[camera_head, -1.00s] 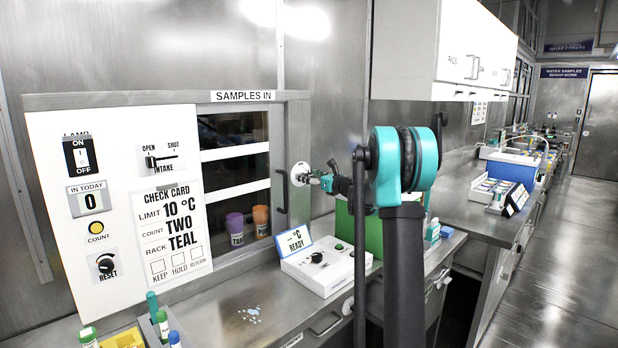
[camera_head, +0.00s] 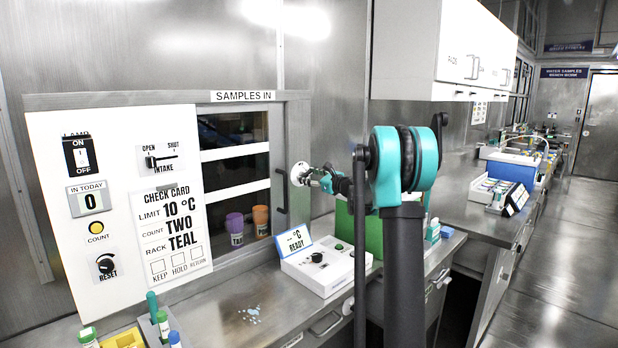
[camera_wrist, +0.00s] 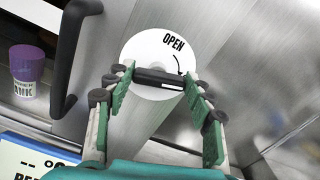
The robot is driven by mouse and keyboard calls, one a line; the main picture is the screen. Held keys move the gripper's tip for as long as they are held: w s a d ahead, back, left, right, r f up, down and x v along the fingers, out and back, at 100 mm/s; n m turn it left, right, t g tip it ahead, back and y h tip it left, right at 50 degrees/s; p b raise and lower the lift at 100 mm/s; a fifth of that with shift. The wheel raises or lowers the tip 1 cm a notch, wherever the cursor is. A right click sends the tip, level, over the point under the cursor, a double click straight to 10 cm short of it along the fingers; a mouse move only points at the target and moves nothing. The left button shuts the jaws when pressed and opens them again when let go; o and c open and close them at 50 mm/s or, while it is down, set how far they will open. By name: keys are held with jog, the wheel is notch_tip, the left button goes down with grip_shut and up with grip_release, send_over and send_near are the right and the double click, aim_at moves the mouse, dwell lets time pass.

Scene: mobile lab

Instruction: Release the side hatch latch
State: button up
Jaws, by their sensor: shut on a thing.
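The latch is a white round disc (camera_head: 299,175) on the metal wall, right of the side hatch (camera_head: 236,170) under the "SAMPLES IN" sign. In the wrist view the disc (camera_wrist: 138,48) reads "OPEN" with a curved arrow, and a short black handle (camera_wrist: 160,79) lies almost level across its lower part. My gripper (camera_wrist: 158,82) is shut on the black handle, with one green-padded finger at each end. In the head view my gripper (camera_head: 322,180) is at the disc; the handle is hidden there by the fingers.
A dark vertical pull bar (camera_head: 281,191) stands just left of the latch. Purple (camera_head: 235,229) and orange (camera_head: 260,220) cups sit behind the hatch opening. A white control box (camera_head: 325,267) with a "READY" display is on the counter below. A white cabinet (camera_head: 450,50) hangs above right.

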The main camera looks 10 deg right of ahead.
jog(key=n, duration=0.7)
jog(key=shift+s+a, duration=0.1)
jog(key=n, duration=0.4)
jog(key=shift+s+a+n, duration=0.1)
jog(key=shift+n, duration=1.7)
jog(key=shift+f, duration=0.1)
jog(key=o, duration=1.2)
jog(key=shift+c, duration=0.2)
jog(key=v, duration=1.2)
